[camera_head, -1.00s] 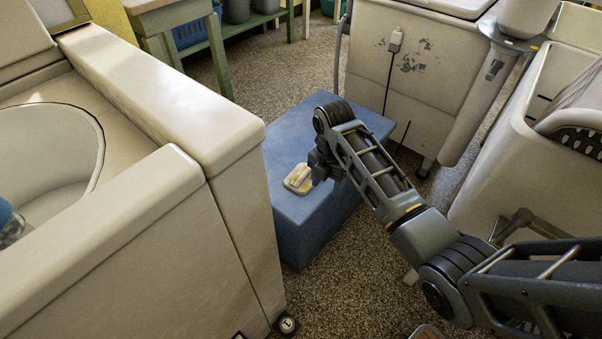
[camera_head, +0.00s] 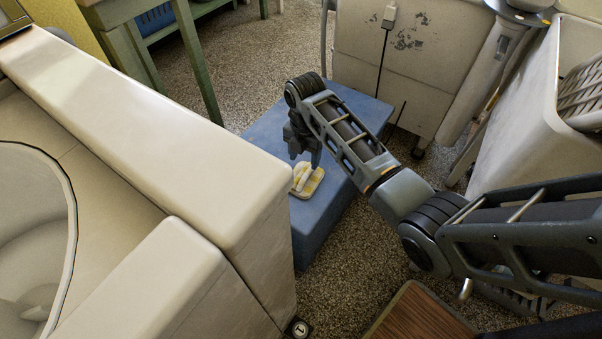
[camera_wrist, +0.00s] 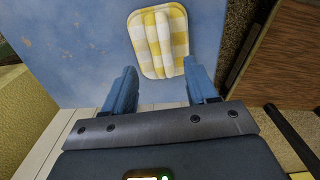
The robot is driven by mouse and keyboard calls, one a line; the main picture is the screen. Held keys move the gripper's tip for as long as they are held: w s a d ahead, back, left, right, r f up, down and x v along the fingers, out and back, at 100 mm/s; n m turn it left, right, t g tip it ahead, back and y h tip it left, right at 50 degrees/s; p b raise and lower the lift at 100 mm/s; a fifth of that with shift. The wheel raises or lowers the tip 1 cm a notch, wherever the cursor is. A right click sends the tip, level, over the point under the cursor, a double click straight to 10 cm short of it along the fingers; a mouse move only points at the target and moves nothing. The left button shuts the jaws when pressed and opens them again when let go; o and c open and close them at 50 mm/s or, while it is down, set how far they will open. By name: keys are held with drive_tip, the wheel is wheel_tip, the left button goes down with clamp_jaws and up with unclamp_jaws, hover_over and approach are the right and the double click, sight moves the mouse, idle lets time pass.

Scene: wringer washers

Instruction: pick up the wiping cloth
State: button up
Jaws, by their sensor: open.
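The wiping cloth (camera_head: 307,180) is a folded yellow-and-white checked cloth. It lies on the flat top of a blue block (camera_head: 268,132). In the wrist view the cloth (camera_wrist: 158,41) is at the top centre, with a raised fold along its middle. My gripper (camera_head: 304,160) is above the block, close by the cloth. In the wrist view my gripper (camera_wrist: 160,82) has its two fingers apart, with the near edge of the cloth just beyond and between the tips. Nothing is held.
A cream washer (camera_head: 150,130) stands close on the left. Another washer (camera_head: 400,65) stands behind the block, and a white tub (camera_head: 530,110) is at right. A wooden top (camera_head: 420,320) is at the bottom. Speckled floor (camera_head: 260,50) is open behind the block.

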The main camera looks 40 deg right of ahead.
sight(306, 170)
drive_tip(key=f, duration=0.2)
drive_tip(key=f+b, duration=0.1)
drive_tip(key=f, duration=0.1)
drive_tip(key=f+b, duration=0.1)
drive_tip(key=f, duration=0.1)
drive_tip(key=shift+d, duration=0.35)
clamp_jaws()
idle(0.3)
drive_tip(key=shift+r+p, duration=0.35)
drive_tip(key=shift+r, duration=0.25)
wheel_tip(306, 170, up, 3)
drive_tip(key=shift+f+p, duration=0.1)
drive_tip(key=shift+p, duration=0.4)
drive_tip(key=s+d+r+p, duration=0.1)
drive_tip(key=s+d+r, duration=0.1)
drive_tip(key=s, duration=0.3)
drive_tip(key=s+d+r+p, duration=0.2)
drive_tip(key=s+r, duration=0.3)
drive_tip(key=shift+s+d, duration=0.3)
drive_tip(key=shift+d, duration=0.1)
